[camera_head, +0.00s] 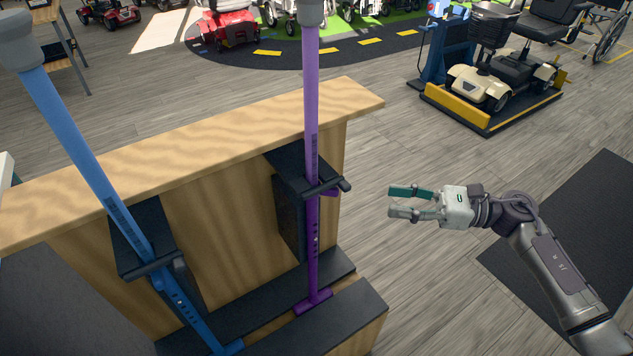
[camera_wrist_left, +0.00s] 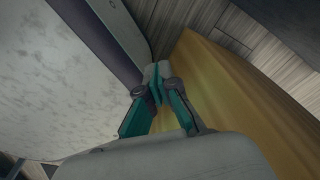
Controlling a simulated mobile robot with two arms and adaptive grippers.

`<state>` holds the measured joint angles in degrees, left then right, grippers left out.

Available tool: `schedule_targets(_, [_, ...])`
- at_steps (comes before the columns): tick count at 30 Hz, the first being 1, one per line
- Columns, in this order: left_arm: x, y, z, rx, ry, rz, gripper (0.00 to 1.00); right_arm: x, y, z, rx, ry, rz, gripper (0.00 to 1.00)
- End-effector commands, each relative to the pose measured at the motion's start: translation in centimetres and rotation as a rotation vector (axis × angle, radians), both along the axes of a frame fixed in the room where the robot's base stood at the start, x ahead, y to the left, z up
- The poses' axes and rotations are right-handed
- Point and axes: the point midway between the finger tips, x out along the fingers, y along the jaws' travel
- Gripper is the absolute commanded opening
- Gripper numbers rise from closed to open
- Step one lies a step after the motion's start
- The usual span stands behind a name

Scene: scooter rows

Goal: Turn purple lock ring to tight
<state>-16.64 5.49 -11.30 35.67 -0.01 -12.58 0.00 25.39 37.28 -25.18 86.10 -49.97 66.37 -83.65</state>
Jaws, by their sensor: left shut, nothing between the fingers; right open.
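A purple tube (camera_head: 311,110) stands nearly upright in a black holder (camera_head: 290,170) on the wooden stand. A small purple piece (camera_head: 331,191) shows beside the holder's black bar, where a lighter upper tube meets a darker lower tube with holes; it may be the lock ring, but its setting cannot be read. My right gripper (camera_head: 390,201) is open and empty, to the right of the purple tube and apart from it. My left gripper (camera_wrist_left: 157,76) is shut and empty in the left wrist view, above a wooden surface. The purple tube does not show there.
A blue tube (camera_head: 90,155) leans in a second black holder (camera_head: 140,235) at the left. The wooden stand (camera_head: 200,130) has a broad top ledge and a black foot rail (camera_head: 335,315). Open floor lies to the right, with a dark mat (camera_head: 590,215). Scooters stand farther back.

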Motion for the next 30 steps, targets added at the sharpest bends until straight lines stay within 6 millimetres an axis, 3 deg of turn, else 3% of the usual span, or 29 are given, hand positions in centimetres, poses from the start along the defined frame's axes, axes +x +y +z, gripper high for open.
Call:
schedule_targets(9, [-1.8,-2.3,1.8,-0.027,0.025,0.001,0.00,0.6,5.5,0.4,0.006,0.003,0.002,0.42])
schedule_targets(18, [-1.1,-1.4,3.2,-0.017,0.016,0.000,0.00,1.3,11.2,0.3,0.006,0.005,-0.001,0.42])
schedule_targets(24, [-0.7,-1.2,3.6,-0.014,0.010,0.003,0.00,1.6,13.0,0.1,0.005,0.006,-0.003,0.42])
schedule_targets(30, [-0.7,-1.2,3.6,-0.015,0.010,0.004,0.00,1.6,13.4,0.0,0.005,0.005,-0.003,0.42])
